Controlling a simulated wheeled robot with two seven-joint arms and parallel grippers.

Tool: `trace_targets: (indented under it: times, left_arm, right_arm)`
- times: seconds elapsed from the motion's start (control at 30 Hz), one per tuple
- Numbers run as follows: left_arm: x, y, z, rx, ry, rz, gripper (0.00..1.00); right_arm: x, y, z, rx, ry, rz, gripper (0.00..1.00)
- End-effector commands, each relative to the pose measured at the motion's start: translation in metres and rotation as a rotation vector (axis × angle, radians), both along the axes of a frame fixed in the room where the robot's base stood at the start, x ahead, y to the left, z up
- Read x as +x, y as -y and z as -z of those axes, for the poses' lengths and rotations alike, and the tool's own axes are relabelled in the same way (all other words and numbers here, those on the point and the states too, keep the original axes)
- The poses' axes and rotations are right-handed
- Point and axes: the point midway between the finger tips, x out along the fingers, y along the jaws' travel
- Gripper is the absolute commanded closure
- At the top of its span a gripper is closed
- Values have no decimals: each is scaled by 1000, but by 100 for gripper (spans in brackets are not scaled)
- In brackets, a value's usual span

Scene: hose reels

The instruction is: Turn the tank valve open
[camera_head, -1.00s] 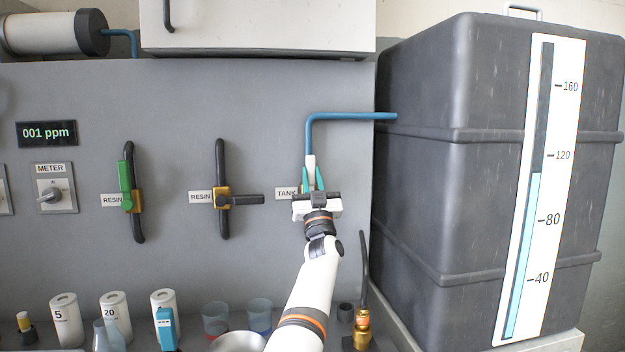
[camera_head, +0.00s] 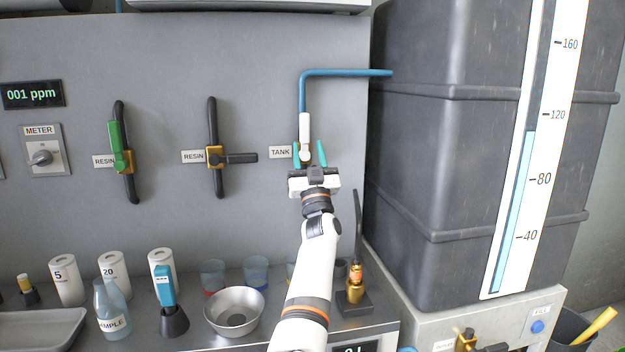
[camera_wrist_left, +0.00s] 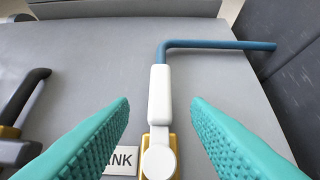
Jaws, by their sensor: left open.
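The tank valve has a white handle (camera_head: 305,128) that points up, in line with the blue pipe (camera_head: 303,90), beside the TANK label (camera_head: 280,152). In the left wrist view the white handle (camera_wrist_left: 159,93) and its round white hub (camera_wrist_left: 158,162) lie over a brass body (camera_wrist_left: 173,143). My left gripper (camera_head: 310,155) is in front of the valve. Its teal fingers stand apart on either side of the handle, with gaps on both sides in the left wrist view (camera_wrist_left: 160,120). The lower valve is hidden behind the gripper in the head view. My right gripper is not in view.
Two RESIN valves, one with a green handle (camera_head: 115,145) and one with a dark handle (camera_head: 238,158), are left on the panel. The large grey tank (camera_head: 450,150) is close on the right. A metal bowl (camera_head: 235,308), cups and bottles stand on the counter below.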

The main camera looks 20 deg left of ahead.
Motion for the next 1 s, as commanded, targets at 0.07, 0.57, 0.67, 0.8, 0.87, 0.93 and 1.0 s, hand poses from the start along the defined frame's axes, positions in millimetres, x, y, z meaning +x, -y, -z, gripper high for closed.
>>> trace_targets:
  times: [0.07, 0.57, 0.67, 0.8, 0.87, 0.93, 1.0]
  left_arm:
    - [-10, 7, 14, -1, -2, 0, 56]
    - [-45, 31, 55, -2, 0, 0, 56]
    - [-45, 31, 55, -2, 0, 0, 56]
    - [-45, 31, 55, -2, 0, 0, 56]
    - [-45, 31, 55, -2, 0, 0, 56]
    - [-45, 31, 54, -2, 0, 0, 56]
    - [-45, 31, 54, -2, 0, 0, 56]
  right_arm:
    - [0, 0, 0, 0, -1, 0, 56]
    - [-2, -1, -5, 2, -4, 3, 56]
    - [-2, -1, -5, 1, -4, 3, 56]
    - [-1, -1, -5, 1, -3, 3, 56]
    - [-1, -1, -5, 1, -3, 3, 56]
    - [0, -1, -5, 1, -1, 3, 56]
    - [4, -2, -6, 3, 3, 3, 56]
